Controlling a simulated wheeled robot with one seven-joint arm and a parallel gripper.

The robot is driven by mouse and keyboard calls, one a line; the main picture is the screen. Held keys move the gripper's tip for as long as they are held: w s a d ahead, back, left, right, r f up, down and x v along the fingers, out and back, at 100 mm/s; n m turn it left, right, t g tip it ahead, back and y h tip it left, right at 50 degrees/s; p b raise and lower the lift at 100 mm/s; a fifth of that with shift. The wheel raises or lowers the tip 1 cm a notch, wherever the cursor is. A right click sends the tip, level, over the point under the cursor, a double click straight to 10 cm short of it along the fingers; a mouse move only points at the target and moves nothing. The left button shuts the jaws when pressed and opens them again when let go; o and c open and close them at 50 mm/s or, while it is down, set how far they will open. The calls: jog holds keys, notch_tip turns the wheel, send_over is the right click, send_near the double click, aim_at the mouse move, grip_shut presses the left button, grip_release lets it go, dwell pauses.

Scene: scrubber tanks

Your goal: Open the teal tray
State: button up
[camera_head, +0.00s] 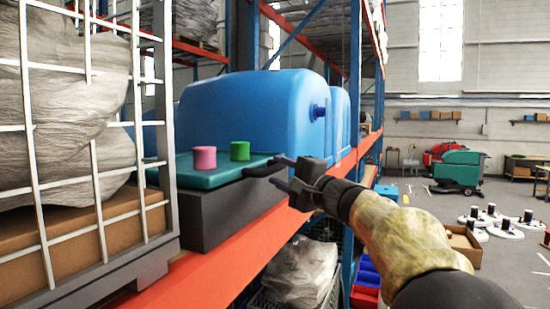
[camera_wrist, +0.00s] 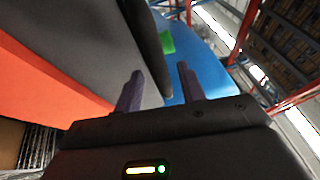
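The teal tray (camera_head: 215,172) lies flat as a lid-like top on a dark grey box (camera_head: 232,212) on the shelf. A black handle (camera_head: 262,169) sticks out at its right end. My gripper (camera_head: 276,172) is at this handle, its two dark fingers apart. In the wrist view, the handle (camera_wrist: 148,45) runs between the lines of the open fingers (camera_wrist: 160,76); I cannot tell whether they touch it. A pink cylinder (camera_head: 203,158) and a green cylinder (camera_head: 240,151) stand on the tray. The green one partly shows in the wrist view (camera_wrist: 166,43).
A large blue tank (camera_head: 255,105) stands right behind the tray. A white wire cage (camera_head: 90,160) with wrapped goods is close on the left. The orange shelf beam (camera_head: 240,243) runs along the front.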

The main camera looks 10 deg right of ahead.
jog(key=shift+p+x, duration=0.5)
jog(key=shift+x, duration=0.8)
grip_shut()
